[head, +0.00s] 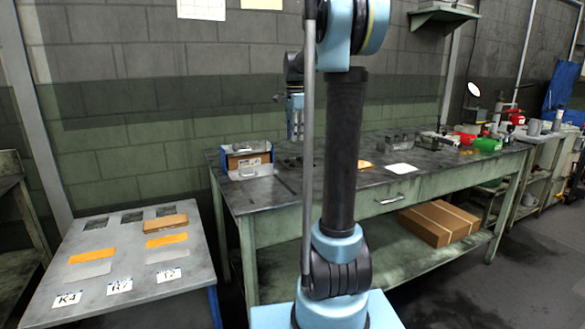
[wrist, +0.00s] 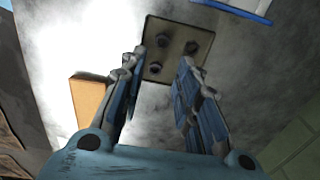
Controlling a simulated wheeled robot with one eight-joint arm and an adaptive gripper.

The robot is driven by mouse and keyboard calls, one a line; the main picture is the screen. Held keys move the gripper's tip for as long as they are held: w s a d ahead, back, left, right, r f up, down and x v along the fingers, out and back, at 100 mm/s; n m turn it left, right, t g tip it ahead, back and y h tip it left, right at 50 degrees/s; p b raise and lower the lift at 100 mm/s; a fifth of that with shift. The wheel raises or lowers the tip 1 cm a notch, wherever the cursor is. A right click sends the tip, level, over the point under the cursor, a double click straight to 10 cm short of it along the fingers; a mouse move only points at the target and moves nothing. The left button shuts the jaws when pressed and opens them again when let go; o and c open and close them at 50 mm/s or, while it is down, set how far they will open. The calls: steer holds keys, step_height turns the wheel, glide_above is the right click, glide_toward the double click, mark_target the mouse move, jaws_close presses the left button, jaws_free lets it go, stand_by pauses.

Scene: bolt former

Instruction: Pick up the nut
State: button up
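In the wrist view, several small dark pieces that look like nuts or bolt heads sit on a brownish square plate (wrist: 179,27). One dark piece (wrist: 163,40) is near the plate's middle, another (wrist: 191,47) is to its right, and a third (wrist: 155,67) is at the lower left. I cannot tell which is the nut. My gripper (wrist: 163,58) is open, its fingers pointing at the plate, with nothing seen between them. In the head view my gripper (head: 295,133) points down above the workbench (head: 300,198), apart from its top.
A metal-framed box (head: 250,160) stands on the bench's left end. A white sheet (head: 400,169) and tools lie to the right. A grey table (head: 115,245) with orange pieces and labels stands at left. A cardboard box (head: 438,222) is on the lower shelf.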

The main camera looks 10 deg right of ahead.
mark_target(294, 163)
steer(key=f, duration=1.1)
steer(key=shift+w+a, duration=0.1)
steer(key=shift+a, duration=0.1)
steer(key=c, duration=0.7)
